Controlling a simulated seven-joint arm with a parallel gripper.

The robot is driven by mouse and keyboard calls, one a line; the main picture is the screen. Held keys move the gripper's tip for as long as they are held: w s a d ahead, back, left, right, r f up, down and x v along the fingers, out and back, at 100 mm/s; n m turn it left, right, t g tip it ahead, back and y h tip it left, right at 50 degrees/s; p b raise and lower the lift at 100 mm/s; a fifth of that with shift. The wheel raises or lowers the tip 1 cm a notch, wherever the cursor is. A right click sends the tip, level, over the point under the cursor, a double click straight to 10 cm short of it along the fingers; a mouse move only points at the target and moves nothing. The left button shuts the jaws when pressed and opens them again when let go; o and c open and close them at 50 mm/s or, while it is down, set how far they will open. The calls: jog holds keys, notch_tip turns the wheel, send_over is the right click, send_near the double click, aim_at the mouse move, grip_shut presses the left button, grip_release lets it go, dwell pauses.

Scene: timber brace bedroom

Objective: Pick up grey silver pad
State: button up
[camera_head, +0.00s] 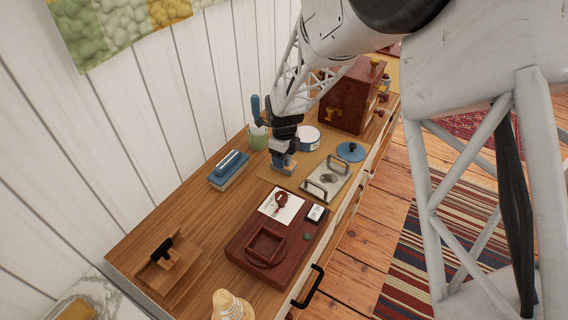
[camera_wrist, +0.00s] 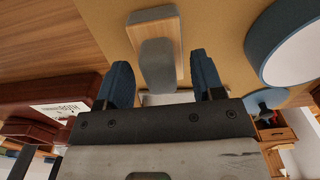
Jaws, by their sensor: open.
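The grey silver pad (camera_wrist: 145,29) lies on a tan mat (camera_wrist: 221,25) in the wrist view, a block with a wooden side and a rounded grey grip on top. My gripper (camera_wrist: 160,66) is open, with one blue finger on each side of the grey grip; I cannot tell whether either touches it. The gripper partly hides the pad there.
A metal plate with two handles (camera_head: 328,179) lies right of the pad. A white round tin (camera_head: 308,138), green cup (camera_head: 258,138) and blue lid (camera_head: 350,151) are close by. A red-brown box (camera_head: 345,104) stands behind.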

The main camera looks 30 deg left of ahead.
jog(key=shift+c, duration=0.3)
jog(key=c, duration=1)
jog(key=shift+r, duration=0.15)
jog(key=shift+r, duration=4.9)
jog(key=o, duration=0.4)
jog(key=shift+c, duration=1.3)
jog(key=w+r, duration=0.1)
jog(key=w, duration=1.4)
jog(key=shift+d+r, duration=0.2)
jog(key=shift+r, duration=0.05)
